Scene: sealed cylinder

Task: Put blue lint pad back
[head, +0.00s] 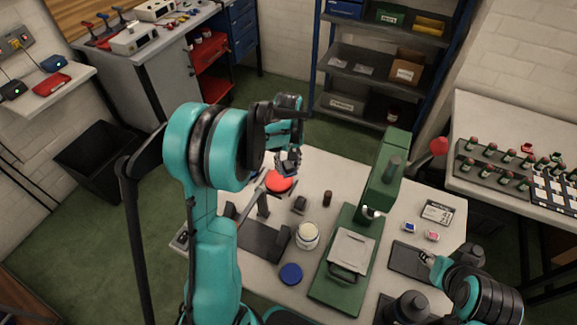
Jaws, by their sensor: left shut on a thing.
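My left gripper (289,166) is raised over the far left part of the pale worktable, above a red round disc (279,181). It is shut on a small dark, bluish thing, mostly hidden by the fingers; I cannot tell for sure whether this is the blue lint pad. A small blue-and-white piece (409,227) lies on the table at the right, beside a similar pink one (432,236). My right gripper (428,258) is low at the right, over a dark flat tray (408,262); its fingers are too small to read.
A green press (384,185) stands mid-table. Near it are a white-lidded jar (307,235), a blue round lid (291,274) and a dark fixture (262,240). A printed card (437,212) lies at the right.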

